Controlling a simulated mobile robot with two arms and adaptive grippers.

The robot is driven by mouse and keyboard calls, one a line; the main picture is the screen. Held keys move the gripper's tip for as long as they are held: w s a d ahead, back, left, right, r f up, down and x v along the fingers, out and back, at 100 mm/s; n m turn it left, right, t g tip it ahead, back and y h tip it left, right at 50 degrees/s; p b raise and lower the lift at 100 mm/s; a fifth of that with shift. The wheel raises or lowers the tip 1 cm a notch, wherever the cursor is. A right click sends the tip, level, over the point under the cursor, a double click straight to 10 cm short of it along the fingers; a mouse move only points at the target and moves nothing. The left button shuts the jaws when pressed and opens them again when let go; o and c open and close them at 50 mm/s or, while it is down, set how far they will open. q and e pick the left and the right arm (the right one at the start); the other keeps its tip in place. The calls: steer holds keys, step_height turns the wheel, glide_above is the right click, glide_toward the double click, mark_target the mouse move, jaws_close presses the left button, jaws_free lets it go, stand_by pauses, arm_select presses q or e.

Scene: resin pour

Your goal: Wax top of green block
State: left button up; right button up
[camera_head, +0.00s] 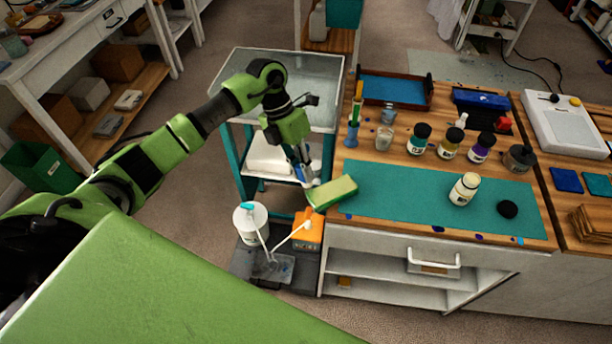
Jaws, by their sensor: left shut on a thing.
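A green block (334,192) with a pale yellow side shows at the left edge of the workbench, its left end reaching past the bench edge. My left gripper (309,180) points down at that left end and is shut on the block. The fingertips are small here and partly merge with the block's end. An open cream jar (464,189) with a pale top stands on the teal mat (410,199). A round black lid (507,209) lies to its right. My right gripper is not in view.
A grey scale (566,124) stands at the right. A white canister (250,222) and an orange box (307,230) stand low beside the bench.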

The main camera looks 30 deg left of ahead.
arm_select(q)
steer(key=shift+d+p+v, duration=0.2)
steer(key=shift+p+v, duration=0.3)
steer(key=shift+v, duration=0.75)
steer(key=shift+s+d+r, duration=0.2)
steer(key=shift+d+r, duration=0.05)
steer(key=shift+r, duration=0.05)
